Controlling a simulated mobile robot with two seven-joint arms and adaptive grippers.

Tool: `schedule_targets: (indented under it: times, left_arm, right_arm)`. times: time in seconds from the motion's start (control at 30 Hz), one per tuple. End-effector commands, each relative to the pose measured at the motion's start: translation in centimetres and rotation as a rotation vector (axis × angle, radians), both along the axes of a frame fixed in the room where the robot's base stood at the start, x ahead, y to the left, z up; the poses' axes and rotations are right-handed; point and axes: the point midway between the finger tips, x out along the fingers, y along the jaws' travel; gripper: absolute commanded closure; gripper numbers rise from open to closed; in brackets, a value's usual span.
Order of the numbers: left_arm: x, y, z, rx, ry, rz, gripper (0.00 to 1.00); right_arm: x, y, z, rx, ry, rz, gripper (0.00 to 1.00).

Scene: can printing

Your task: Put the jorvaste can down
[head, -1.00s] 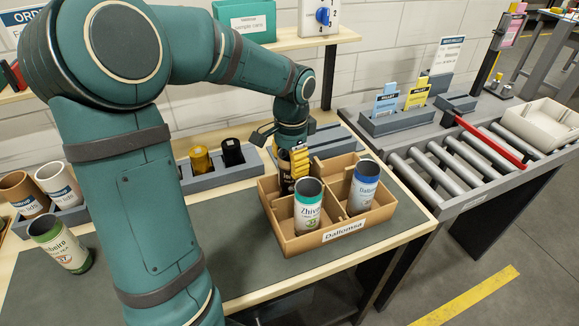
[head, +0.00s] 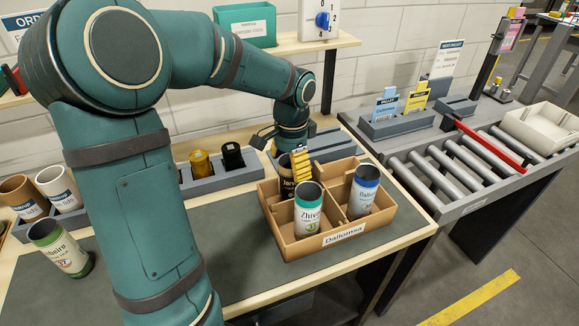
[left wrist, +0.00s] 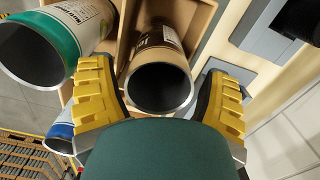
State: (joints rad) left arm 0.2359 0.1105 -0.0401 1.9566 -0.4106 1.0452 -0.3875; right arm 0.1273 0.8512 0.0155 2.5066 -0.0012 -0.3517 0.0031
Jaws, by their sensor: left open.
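The jorvaste can (head: 287,186), dark and brown with an open top, stands in the back left compartment of the cardboard box labelled "Dallomsa" (head: 297,246). Its label is only partly visible. My left gripper (head: 301,164) is at the top of this can, with yellow fingers. In the left wrist view the can (left wrist: 160,68) lies between the two spread fingers (left wrist: 160,98), with a gap on each side. My right gripper is not in view.
A green-rimmed can (head: 308,212) and a blue-rimmed can (head: 363,190) stand in the box near my gripper. Another green can (head: 60,250) stands on the mat at left. A grey rack (head: 217,172) is behind, a roller conveyor (head: 450,170) at right.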

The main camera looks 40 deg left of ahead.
Motion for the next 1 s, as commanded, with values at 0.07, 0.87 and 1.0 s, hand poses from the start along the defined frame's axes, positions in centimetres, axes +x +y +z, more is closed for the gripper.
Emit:
schedule_targets:
  times: [0.07,0.87,1.0]
  left_arm:
    - [0.1,0.0,1.6,0.001,-0.003,0.000,0.22]
    - [0.4,-0.2,11.1,0.000,0.000,-0.001,0.22]
    - [0.4,-0.2,11.1,-0.001,0.000,-0.001,0.22]
  right_arm:
    - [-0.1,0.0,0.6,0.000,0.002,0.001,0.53]
    - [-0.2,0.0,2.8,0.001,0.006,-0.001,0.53]
    - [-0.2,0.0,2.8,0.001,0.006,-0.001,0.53]
